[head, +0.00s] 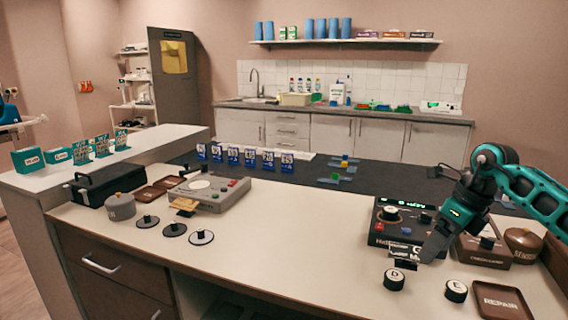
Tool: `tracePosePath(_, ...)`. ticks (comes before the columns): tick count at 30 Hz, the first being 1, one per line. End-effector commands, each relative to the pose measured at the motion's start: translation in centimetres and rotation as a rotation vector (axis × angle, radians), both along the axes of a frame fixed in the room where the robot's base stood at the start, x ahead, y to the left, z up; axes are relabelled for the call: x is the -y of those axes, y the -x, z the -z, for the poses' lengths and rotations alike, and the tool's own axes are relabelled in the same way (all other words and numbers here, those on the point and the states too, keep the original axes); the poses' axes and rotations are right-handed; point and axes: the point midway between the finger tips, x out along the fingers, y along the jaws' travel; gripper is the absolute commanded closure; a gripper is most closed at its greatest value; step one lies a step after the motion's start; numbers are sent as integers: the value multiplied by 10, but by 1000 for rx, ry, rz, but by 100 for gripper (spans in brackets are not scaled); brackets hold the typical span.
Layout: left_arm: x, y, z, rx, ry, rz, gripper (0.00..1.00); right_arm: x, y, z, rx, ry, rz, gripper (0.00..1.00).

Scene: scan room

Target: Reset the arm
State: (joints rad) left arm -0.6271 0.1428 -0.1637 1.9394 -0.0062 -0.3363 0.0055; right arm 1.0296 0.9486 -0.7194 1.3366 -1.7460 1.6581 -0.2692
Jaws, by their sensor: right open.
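My right arm, teal and black, comes in from the right edge and bends down over the counter. Its gripper (436,246) points down and left, with its fingers open in front of the dark control box's right side. No object shows between the fingers. The dark control box (384,222) has a lit green display, a round knob and a red button. A small dark label plate (405,251) with white lettering is just left of the fingertips; whether they touch cannot be told. My left gripper is out of view.
Black knobs marked D (394,281) and E (456,291) stand near the REPAIR tray (502,301). A brown box (484,254) and round brown pot (523,242) are at right. A grey device (222,195) and dark discs (174,231) are at left. The middle counter (300,235) is clear.

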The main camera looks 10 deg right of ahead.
Motion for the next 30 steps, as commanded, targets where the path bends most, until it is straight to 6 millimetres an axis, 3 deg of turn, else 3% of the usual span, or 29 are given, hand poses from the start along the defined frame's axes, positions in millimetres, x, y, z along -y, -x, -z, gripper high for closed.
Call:
tracePosePath(3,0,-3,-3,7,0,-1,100,-70,-1,33,20,-213,-50,23)
tracePosePath(6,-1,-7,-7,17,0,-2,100,-136,6,53,26,-458,-50,23)
tracePosePath(9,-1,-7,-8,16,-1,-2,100,-200,19,60,13,-744,10,23)
tracePosePath(12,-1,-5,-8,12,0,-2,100,-245,32,59,-28,-1028,137,23)
tracePosePath(15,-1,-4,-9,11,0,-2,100,-271,42,56,-90,-1293,328,23)
tracePosePath(19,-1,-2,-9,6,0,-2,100,-278,49,61,-201,-1588,663,23)
tracePosePath(23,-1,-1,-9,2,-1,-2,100,-261,59,88,-338,-1803,1086,23)
tracePosePath(26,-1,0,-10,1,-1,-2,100,-241,76,124,-457,-1898,1458,23)
tracePosePath(30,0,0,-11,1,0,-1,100,-216,121,187,-628,-1913,1993,23)
